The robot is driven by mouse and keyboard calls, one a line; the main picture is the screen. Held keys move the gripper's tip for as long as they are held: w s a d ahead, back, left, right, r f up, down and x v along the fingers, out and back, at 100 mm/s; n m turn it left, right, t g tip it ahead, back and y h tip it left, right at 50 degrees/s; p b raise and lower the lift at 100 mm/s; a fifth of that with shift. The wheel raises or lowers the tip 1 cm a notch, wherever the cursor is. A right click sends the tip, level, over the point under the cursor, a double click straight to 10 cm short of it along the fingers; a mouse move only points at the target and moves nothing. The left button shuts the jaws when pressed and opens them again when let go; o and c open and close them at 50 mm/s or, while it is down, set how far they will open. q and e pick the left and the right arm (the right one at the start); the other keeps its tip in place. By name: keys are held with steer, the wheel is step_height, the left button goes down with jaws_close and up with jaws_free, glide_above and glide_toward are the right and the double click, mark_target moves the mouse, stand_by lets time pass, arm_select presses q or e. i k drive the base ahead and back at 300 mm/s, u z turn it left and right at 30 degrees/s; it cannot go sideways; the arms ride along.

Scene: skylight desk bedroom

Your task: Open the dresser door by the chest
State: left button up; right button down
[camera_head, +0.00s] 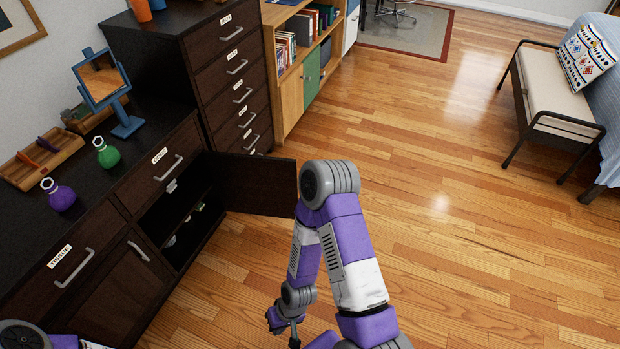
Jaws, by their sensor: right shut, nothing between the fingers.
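The dark dresser (101,226) runs along the left wall. Its door by the chest (255,183) stands wide open, swung out toward the chest side, with its inner face toward me. Its outer face is hidden. Small items lie inside the dark opening, too dim to name. The dresser's other door (121,291) is closed. The tall dark chest of drawers (225,62) stands just beyond. My right gripper (293,342) is low at the bottom centre, shut and empty, apart from the open door. My left gripper is out of view; part of that arm shows at the bottom left.
On the dresser top are a blue-framed mirror (101,79), green (106,155) and purple (61,196) bottles and a wooden tray (22,174). A bookshelf (290,75) stands beyond the chest. A bench (550,90) is at the right. The wood floor (450,210) between is clear.

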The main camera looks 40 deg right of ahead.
mark_target(258, 185)
steer(key=z, duration=1.15)
steer(key=i, duration=1)
steer(key=u, duration=0.8)
steer(key=i, duration=0.9)
steer(key=u, duration=0.05)
